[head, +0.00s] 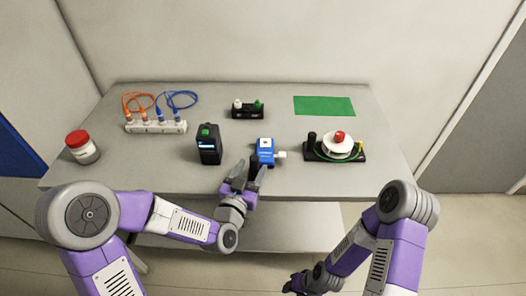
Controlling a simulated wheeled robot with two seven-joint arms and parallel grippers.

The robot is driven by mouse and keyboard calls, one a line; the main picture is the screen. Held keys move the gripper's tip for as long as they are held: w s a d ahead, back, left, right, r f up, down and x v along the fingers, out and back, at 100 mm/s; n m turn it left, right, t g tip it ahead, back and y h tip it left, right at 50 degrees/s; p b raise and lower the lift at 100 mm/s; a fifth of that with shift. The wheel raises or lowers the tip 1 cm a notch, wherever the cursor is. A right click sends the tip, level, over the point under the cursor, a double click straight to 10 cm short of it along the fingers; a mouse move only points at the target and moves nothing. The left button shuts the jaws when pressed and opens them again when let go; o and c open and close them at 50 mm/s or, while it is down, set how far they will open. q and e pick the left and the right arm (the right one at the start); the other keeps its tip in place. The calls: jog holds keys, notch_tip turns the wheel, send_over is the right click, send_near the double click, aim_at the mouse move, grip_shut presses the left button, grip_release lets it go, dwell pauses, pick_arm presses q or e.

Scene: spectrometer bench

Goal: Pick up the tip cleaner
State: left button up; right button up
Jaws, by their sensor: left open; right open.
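No thing is clearly marked as the tip cleaner, and I cannot tell for sure which one it is. A black upright box (208,148) with a green top button stands at the middle left of the table. A blue device (266,149) with a white knob on its right stands near the front middle. My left gripper (250,174) is open at the table's front edge, just in front of the blue device, its fingers pointing toward it. I see nothing held in it. My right gripper (296,284) is low in front of the table, well away from these things; its fingers are small and partly hidden.
The table (372,122) also bears a red-lidded jar (83,150), a white socket block (157,127) with orange and blue cables, a small black holder (247,112), a green mat (324,106) and a black-based reel (340,148).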

aim_at(257, 157)
pick_arm(q)
jog(key=shift+b+x, duration=0.3)
jog(key=shift+x, duration=2.35)
jog(key=shift+r, duration=0.1)
grip_shut()
